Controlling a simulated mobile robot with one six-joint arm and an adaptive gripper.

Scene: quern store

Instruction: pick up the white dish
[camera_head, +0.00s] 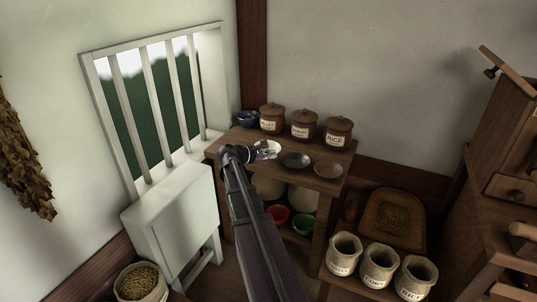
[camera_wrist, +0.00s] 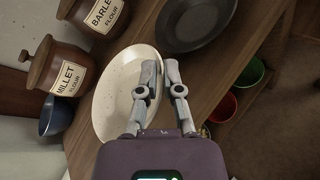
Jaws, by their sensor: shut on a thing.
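The white speckled dish (camera_wrist: 115,95) fills the middle left of the wrist view. It also shows in the head view (camera_head: 268,146) on the wooden shelf top (camera_head: 330,181), partly covered by my gripper. My gripper (camera_wrist: 162,66) has its two fingers close together at the dish's right rim, one finger over the inside of the dish and the other outside it. The fingers are shut on the rim. I cannot tell whether the dish touches the shelf top.
A dark grey dish (camera_head: 297,160) and a brown dish (camera_head: 328,169) sit right of the white dish. Lidded jars (camera_head: 304,124) and a blue bowl (camera_head: 248,118) stand behind. Red (camera_head: 278,213) and green (camera_head: 303,223) bowls are on the shelf below. A barred window (camera_head: 155,100) is left.

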